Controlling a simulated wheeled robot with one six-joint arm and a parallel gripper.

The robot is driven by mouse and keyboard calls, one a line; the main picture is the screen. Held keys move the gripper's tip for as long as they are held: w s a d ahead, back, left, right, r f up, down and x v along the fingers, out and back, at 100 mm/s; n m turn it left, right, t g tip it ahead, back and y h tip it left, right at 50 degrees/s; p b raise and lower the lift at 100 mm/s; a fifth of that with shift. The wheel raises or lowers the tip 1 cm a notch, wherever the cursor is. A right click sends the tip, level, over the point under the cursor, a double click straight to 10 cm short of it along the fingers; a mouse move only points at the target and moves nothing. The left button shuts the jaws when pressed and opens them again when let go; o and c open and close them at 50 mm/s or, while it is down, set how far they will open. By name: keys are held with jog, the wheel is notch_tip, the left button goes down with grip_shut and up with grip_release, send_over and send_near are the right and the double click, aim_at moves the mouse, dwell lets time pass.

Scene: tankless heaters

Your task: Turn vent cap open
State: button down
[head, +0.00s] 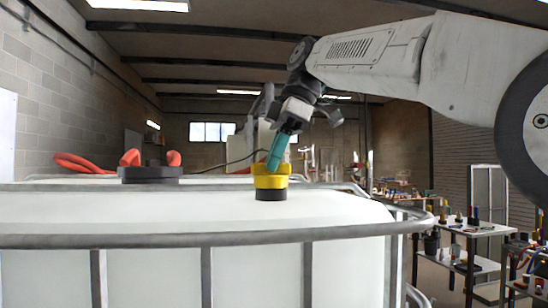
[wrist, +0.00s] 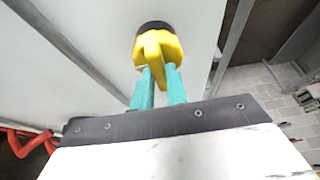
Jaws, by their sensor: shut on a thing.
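The vent cap (head: 270,176) is yellow on a black base and stands on top of a white tank (head: 150,208). In the wrist view the yellow cap (wrist: 158,47) shows a raised ridge across it. My gripper (head: 273,163) comes down on the cap from above, tilted. Its two teal fingers (wrist: 160,76) are shut on the ridge, one on each side. The black base (head: 270,194) sits on the tank top. The far side of the cap is hidden.
A metal rail (head: 200,240) runs along the tank's near edge. Shelves with small items (head: 470,230) stand at the right.

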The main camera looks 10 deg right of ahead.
jog(key=c, duration=1.4)
grip_release()
jog(key=shift+d+r, duration=0.15)
jog(key=shift+r, duration=0.2)
jog(key=v, duration=0.2)
jog(key=shift+w+d+r, duration=0.1)
jog(key=shift+d+r, duration=0.1)
jog(key=d, duration=1.1)
jog(key=shift+d, duration=0.4)
jog(key=shift+f, duration=0.15)
